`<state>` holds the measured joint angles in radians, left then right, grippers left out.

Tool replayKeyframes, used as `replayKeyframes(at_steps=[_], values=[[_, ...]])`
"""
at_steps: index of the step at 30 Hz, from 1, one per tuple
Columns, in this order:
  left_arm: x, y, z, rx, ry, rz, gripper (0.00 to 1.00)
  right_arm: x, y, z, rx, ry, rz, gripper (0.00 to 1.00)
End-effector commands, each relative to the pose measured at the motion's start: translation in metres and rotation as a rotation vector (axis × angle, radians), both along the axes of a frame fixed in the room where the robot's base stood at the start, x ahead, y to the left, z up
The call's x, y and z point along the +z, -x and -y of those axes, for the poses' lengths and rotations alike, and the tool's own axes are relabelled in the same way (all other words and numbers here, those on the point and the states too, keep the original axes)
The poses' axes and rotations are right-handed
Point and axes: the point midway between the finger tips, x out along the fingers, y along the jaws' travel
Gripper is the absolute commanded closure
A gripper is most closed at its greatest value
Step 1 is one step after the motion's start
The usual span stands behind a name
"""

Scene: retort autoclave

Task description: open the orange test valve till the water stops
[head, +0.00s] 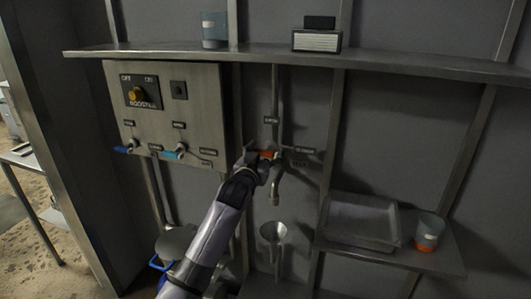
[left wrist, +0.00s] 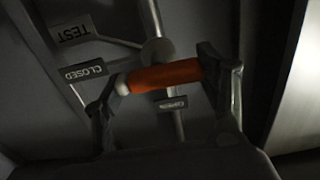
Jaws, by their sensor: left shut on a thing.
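The orange test valve handle (head: 267,155) sits on a vertical pipe on the wall, just right of the steel control panel. My left gripper (head: 258,161) is at the handle and covers part of it. In the left wrist view the orange handle (left wrist: 165,76) lies between the two fingers of my left gripper (left wrist: 168,88), shut on it. Labels reading TEST (left wrist: 74,32) and CLOSED (left wrist: 83,71) show beside it. The curved spout (head: 277,186) hangs below the valve, above a funnel (head: 273,232). I cannot make out any water at the spout. My right gripper is not in view.
A shelf (head: 400,62) runs above. A tray (head: 362,220) and an orange-and-white cup (head: 429,232) stand on a lower shelf at right.

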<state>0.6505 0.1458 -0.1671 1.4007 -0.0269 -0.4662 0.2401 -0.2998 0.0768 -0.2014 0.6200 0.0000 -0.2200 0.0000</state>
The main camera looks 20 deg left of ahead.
Motion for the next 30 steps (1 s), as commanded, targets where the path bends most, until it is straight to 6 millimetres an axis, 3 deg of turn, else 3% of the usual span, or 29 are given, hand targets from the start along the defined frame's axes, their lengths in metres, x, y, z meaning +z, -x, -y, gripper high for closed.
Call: replayKeyframes(at_steps=[14,30], values=[[0.001,0.0,0.0,-0.001,0.082,-0.003,0.62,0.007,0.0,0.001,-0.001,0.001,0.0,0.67],[0.002,0.0,-0.003,0.0,0.543,-0.019,0.62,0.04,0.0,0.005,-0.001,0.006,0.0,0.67]])
